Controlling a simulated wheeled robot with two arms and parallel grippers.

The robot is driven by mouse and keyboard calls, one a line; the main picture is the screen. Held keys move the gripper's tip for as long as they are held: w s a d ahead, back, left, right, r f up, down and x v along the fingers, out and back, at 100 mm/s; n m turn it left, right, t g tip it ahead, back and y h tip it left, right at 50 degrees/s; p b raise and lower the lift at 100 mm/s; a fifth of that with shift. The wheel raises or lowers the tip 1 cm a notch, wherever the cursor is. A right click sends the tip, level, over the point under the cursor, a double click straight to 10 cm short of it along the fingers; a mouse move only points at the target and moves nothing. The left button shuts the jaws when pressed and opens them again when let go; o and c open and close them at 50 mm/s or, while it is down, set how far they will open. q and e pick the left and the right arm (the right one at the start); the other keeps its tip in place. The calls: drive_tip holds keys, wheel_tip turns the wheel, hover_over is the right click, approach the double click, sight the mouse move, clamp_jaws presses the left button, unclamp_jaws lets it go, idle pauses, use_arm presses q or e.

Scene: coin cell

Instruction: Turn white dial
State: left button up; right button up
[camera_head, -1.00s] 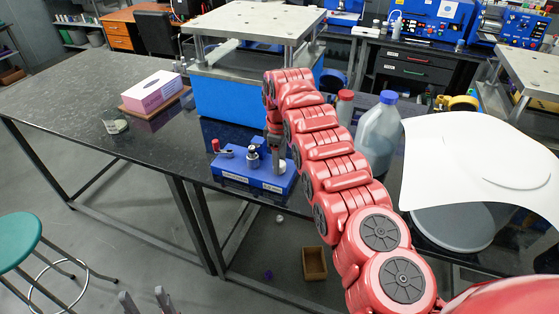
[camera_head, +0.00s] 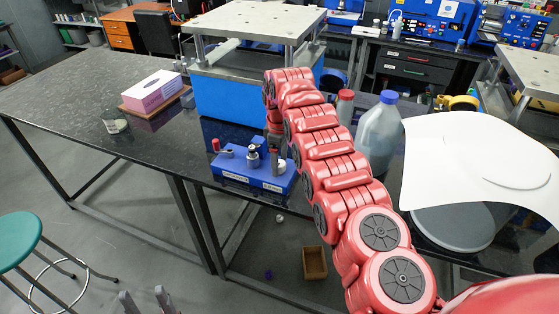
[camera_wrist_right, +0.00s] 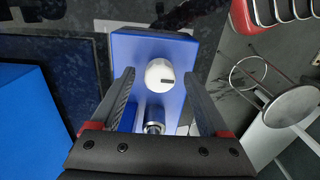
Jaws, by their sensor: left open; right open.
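The white dial (camera_wrist_right: 161,74) is a round white knob with a short dark mark, on top of the blue box (camera_wrist_right: 183,54). In the head view the dial (camera_head: 280,167) is mostly hidden by my right gripper (camera_head: 276,160). In the right wrist view my right gripper (camera_wrist_right: 158,82) is open, with one finger on each side of the dial. Gaps show between the fingers and the dial; contact is not visible. My left gripper (camera_head: 146,302) is open and empty at the bottom edge of the head view, away from the table.
The blue box also carries a metal post (camera_head: 253,158) and a red-knobbed lever (camera_head: 217,147). A blue press (camera_head: 222,97) stands behind it.

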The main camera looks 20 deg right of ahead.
sight(280, 163)
wheel_tip(280, 163, up, 3)
drive_tip(key=shift+r+p, duration=0.1)
drive_tip(key=shift+p, duration=0.55)
wheel_tip(280, 163, up, 14)
drive_tip(key=p, duration=1.4)
